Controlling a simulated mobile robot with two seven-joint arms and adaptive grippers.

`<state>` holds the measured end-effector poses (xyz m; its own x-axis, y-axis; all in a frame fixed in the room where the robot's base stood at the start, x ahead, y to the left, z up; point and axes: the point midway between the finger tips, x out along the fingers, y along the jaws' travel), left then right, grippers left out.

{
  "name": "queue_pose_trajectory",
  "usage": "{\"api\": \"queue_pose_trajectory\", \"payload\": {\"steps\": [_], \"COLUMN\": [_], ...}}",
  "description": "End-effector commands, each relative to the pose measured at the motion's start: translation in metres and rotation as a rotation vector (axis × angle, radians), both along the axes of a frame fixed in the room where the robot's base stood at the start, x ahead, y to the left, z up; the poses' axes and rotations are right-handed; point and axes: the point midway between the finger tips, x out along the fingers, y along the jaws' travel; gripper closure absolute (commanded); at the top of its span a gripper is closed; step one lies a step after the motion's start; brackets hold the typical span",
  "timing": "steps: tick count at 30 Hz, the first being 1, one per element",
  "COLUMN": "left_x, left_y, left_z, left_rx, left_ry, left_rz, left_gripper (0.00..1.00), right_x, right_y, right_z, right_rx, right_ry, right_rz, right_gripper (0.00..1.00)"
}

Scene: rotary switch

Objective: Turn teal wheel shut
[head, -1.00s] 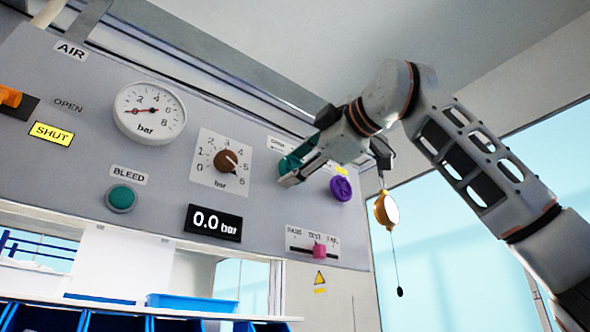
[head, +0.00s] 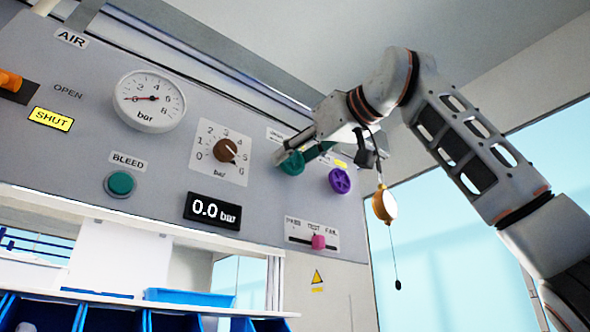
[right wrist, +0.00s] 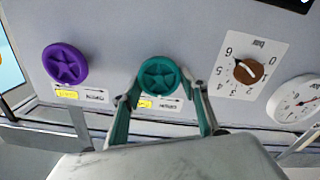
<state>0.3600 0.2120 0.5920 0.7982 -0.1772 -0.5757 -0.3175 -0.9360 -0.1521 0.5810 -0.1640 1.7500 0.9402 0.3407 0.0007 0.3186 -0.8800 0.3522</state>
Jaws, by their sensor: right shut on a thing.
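The teal wheel (head: 293,163) is mounted on the grey panel, to the right of the brown knob. In the right wrist view it is a round teal handwheel (right wrist: 166,77) facing the camera. My right gripper (head: 299,156) is at the wheel and shut on it. In the right wrist view its fingers (right wrist: 164,90) stand on either side of the rim. The label by the wheel has a yellow part, but its words are too small to read. My left gripper is not in view.
A purple wheel (head: 340,180) sits close to the right of the teal one. The brown knob (head: 226,150), pressure gauge (head: 150,100), 0.0 bar display (head: 212,211) and pink slider (head: 318,242) share the panel.

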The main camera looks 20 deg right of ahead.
Motion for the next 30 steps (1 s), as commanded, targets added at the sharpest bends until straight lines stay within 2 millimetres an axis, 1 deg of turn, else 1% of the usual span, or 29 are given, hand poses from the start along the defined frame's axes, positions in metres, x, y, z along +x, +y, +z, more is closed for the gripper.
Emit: {"api": "queue_pose_trajectory", "payload": {"steps": [6, 12, 27, 28, 29, 30], "left_x": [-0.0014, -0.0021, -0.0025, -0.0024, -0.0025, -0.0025], "left_y": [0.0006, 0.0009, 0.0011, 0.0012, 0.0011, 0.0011], "left_z": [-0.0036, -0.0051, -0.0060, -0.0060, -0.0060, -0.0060], "left_rx": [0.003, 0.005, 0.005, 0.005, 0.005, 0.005], "left_ry": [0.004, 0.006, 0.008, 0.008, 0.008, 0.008], "left_rz": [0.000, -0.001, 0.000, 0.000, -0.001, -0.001], "left_gripper": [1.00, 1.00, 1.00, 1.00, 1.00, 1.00], "right_x": [0.0010, 0.0009, 0.0009, 0.0009, 0.0009, 0.0009], "right_y": [0.0001, 0.0002, 0.0003, 0.0003, 0.0002, 0.0002], "right_z": [-0.0015, -0.0015, -0.0016, -0.0016, -0.0015, -0.0015], "right_rx": [0.104, 0.153, 0.169, 0.169, 0.168, 0.169], "right_ry": [0.041, 0.060, 0.067, 0.067, 0.067, 0.066], "right_rz": [0.001, 0.002, 0.002, 0.002, 0.002, 0.002], "right_gripper": [0.78, 0.78, 0.78, 0.52, 0.44, 0.40]}}
